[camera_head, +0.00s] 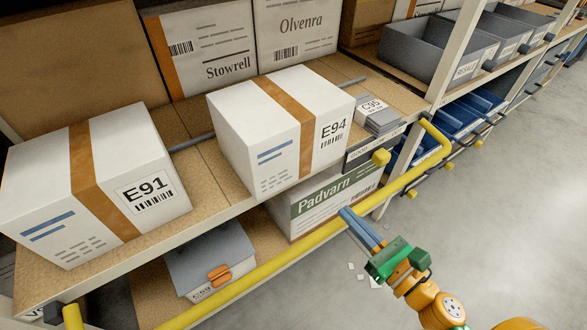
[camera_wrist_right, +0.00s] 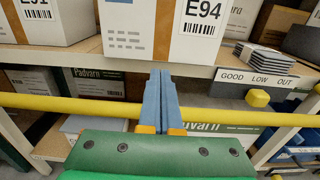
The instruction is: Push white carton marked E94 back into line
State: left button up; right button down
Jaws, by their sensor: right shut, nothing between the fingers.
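The white carton marked E94 (camera_head: 262,135) stands upright on the upper shelf, a brown tape band down its middle. Its front reaches the shelf's front edge and seems to jut slightly past it. It also shows at the top of the right wrist view (camera_wrist_right: 140,32). My right gripper (camera_head: 346,213) is shut and empty, its blue fingers pointing toward the shelf, in front of and below the carton. In the right wrist view the fingertips (camera_wrist_right: 160,75) are just below the carton's lower front edge; whether they touch it I cannot tell. My left gripper is not in view.
A yellow rail (camera_head: 285,258) runs along the rack front below the shelf (camera_head: 228,205). White carton E91 (camera_head: 95,185) stands left of E94. Flat grey C95 packs (camera_head: 378,117) lie to its right. Stowrell (camera_head: 205,45) and Olvenra (camera_head: 297,30) cartons stand behind. A Padvarn carton (camera_head: 320,205) is below.

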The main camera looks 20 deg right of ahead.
aim_at(306, 167)
jog(key=w+p, duration=0.1)
jog(key=w+r, duration=0.1)
jog(key=w, duration=0.1)
jog(key=shift+w+a+p, duration=0.15)
jog(key=shift+a+p, duration=0.05)
jog(key=shift+p, duration=0.2)
jog(key=x, duration=0.3)
jog(key=p+x, duration=0.1)
jog(key=x, duration=0.5)
jog(key=shift+a+f, duration=0.15)
jog(key=shift+f, duration=0.15)
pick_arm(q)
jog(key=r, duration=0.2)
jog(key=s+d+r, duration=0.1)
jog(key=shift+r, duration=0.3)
pick_arm(e)
jog(key=shift+w+a, duration=0.1)
jog(key=shift+w, duration=0.15)
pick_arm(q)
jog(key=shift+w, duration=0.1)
